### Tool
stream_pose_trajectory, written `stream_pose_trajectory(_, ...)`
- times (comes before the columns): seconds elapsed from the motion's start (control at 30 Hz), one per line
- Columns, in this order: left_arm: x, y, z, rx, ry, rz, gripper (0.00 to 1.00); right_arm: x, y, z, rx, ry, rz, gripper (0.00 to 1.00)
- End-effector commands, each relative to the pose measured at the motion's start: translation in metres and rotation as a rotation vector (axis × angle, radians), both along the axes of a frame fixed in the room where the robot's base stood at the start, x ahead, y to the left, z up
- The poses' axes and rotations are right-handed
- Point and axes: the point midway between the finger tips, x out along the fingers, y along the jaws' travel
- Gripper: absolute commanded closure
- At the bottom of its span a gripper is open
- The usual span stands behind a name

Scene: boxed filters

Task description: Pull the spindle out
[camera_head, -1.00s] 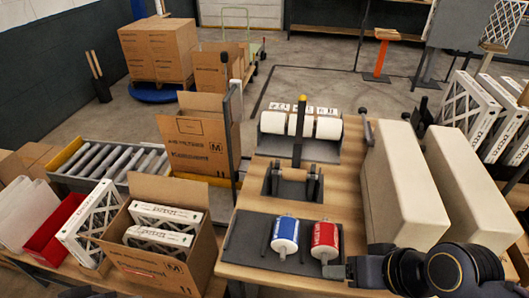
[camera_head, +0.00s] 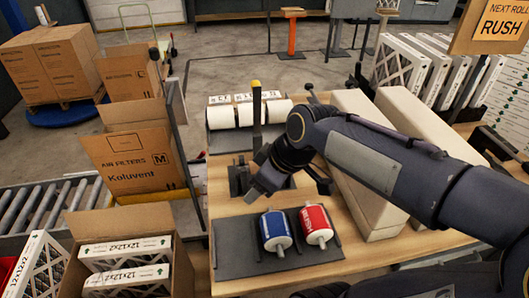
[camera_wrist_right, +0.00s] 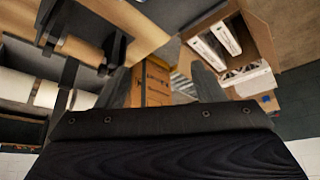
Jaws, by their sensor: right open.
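A dark stand with two uprights (camera_head: 237,178) sits mid-table, mostly hidden behind my right gripper (camera_head: 256,190) in the head view. In the right wrist view the stand's dark bracket (camera_wrist_right: 78,18) and a tan core (camera_wrist_right: 76,47) on what looks like the spindle show at upper left. My right gripper also shows in the wrist view (camera_wrist_right: 138,85). It is open, with nothing seen between its fingers, and is over or in front of the stand; contact cannot be told. My left gripper is out of view.
A black post with a yellow tip (camera_head: 256,100) rises behind the stand, before the white rolls (camera_head: 246,114). Long cream blocks (camera_head: 360,205) stand at right. An open filter box (camera_head: 115,225) stands at left.

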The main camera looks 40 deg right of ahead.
Motion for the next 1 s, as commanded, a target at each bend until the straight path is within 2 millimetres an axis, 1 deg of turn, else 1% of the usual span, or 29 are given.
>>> stream_pose_trajectory(0.03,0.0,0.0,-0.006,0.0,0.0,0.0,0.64,0.009,-0.008,-0.005,-0.025,0.001,0.033,0.38)
stream_pose_trajectory(0.17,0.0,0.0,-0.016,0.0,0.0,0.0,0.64,0.032,-0.029,-0.012,-0.1,-0.005,0.151,0.38)
stream_pose_trajectory(0.27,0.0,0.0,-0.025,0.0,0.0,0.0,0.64,0.054,-0.052,-0.02,-0.165,-0.012,0.262,0.38)
stream_pose_trajectory(0.4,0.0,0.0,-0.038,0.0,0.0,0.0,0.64,0.085,-0.091,-0.039,-0.256,-0.026,0.439,0.38)
stream_pose_trajectory(0.5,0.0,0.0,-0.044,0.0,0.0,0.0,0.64,0.1,-0.114,-0.049,-0.304,-0.041,0.542,0.38)
stream_pose_trajectory(0.53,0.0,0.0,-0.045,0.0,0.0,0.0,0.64,0.103,-0.119,-0.051,-0.314,-0.044,0.563,0.38)
stream_pose_trajectory(0.63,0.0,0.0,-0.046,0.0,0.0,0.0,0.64,0.109,-0.128,-0.055,-0.335,-0.052,0.609,0.38)
stream_pose_trajectory(0.77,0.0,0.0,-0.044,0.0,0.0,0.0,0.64,0.113,-0.129,-0.063,-0.34,-0.053,0.623,0.38)
stream_pose_trajectory(1.0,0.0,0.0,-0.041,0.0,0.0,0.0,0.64,0.127,-0.123,-0.096,-0.337,-0.052,0.624,0.38)
